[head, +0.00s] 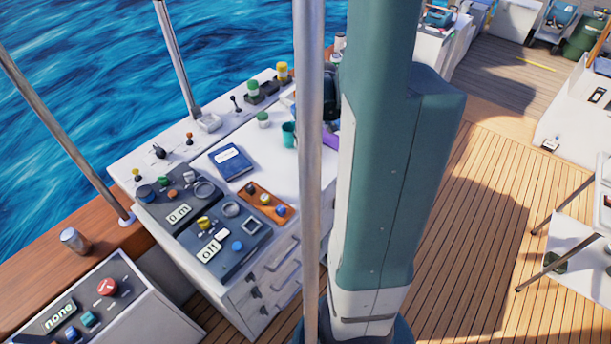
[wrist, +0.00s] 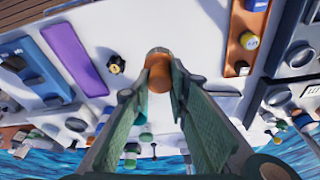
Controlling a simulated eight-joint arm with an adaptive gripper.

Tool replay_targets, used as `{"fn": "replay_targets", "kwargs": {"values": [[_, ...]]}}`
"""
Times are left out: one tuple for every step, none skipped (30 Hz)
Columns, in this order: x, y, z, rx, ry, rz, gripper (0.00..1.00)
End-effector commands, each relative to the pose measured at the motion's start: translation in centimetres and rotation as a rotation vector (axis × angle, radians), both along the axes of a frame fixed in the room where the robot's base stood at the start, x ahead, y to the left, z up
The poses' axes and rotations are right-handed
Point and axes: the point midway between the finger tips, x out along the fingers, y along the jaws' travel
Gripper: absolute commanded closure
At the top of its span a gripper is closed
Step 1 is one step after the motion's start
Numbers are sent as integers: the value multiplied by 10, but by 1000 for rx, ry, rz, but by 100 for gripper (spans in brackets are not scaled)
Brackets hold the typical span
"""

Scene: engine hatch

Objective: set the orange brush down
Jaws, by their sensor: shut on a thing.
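In the wrist view my gripper (wrist: 158,84) points at the white counter, its two green fingers closed around the orange brush (wrist: 158,60). The brush's rounded orange-brown end sticks out past the fingertips; the rest is partly hidden between the fingers. I cannot tell whether the brush touches the counter. In the head view my gripper and the brush are hidden behind my arm and the metal pole.
In the wrist view a purple flat thing (wrist: 74,58) and a small black-and-gold piece (wrist: 116,64) lie left of the brush.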

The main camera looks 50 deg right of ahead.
Motion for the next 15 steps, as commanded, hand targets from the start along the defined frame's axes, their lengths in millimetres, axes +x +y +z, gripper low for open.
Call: {"fn": "replay_targets", "kwargs": {"values": [[0,0,-1,0,0,0,99],[0,0,-1,0,0,0,99],[0,0,-1,0,0,0,99],[0,0,-1,0,0,0,99],[0,0,-1,0,0,0,99],[0,0,-1,0,0,0,99],[0,0,-1,0,0,0,99],[0,0,-1,0,0,0,99],[0,0,-1,0,0,0,99],[0,0,-1,0,0,0,99],[0,0,-1,0,0,0,99],[0,0,-2,0,0,0,99],[0,0,-3,0,0,0,99],[0,0,-4,0,0,0,99],[0,0,-5,0,0,0,99]]}}
